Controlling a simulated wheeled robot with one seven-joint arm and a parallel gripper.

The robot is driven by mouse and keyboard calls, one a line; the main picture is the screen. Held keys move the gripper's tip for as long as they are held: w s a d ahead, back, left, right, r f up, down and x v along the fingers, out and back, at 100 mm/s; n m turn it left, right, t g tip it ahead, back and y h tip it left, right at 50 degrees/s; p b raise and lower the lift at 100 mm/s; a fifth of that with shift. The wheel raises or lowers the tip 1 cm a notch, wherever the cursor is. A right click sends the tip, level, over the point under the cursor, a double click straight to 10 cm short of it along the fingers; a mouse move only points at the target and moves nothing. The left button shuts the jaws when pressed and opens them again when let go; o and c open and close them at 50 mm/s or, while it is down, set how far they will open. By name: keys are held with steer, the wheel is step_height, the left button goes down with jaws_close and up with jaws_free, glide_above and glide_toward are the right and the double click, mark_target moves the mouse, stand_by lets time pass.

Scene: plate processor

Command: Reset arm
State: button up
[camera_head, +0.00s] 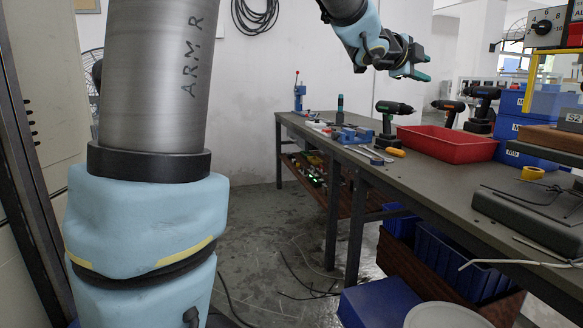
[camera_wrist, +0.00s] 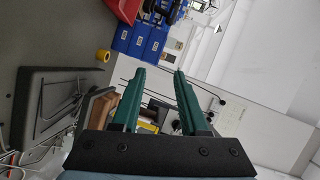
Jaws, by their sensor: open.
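My gripper (camera_head: 422,66) is raised in the air above the far part of the workbench in the head view, with its teal fingertips pointing right. In the wrist view my gripper (camera_wrist: 160,72) shows two green fingers spread apart with nothing between them. The fingers are open and empty, and touch nothing. My arm comes in from the top of the head view, and a large grey and light blue arm link of mine fills the left side.
The workbench (camera_head: 440,188) runs along the right, holding a red bin (camera_head: 447,146), cordless drills (camera_head: 392,112), a blue vise (camera_head: 352,135) and blue boxes (camera_head: 512,130). A yellow tape roll (camera_head: 532,173) lies nearer. The floor (camera_head: 262,230) left of the bench has loose cables.

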steer(key=w+a+f+n+y, duration=0.2)
steer(key=a+f+n+y, duration=1)
steer(key=a+f, duration=1)
steer(key=s+a+f+n+g, duration=0.4)
steer(key=s+a+f+n, duration=0.35)
steer(key=s, duration=0.25)
steer(key=s+a+f+n+g, duration=0.4)
steer(key=s+a+f+n, duration=0.2)
steer(key=s+a, duration=0.35)
step_height(320, 180, up, 20)
steer(key=p, duration=2)
steer(key=shift+d+m+y, duration=0.3)
steer(key=shift+m+y, duration=0.05)
steer(key=shift+y, duration=0.05)
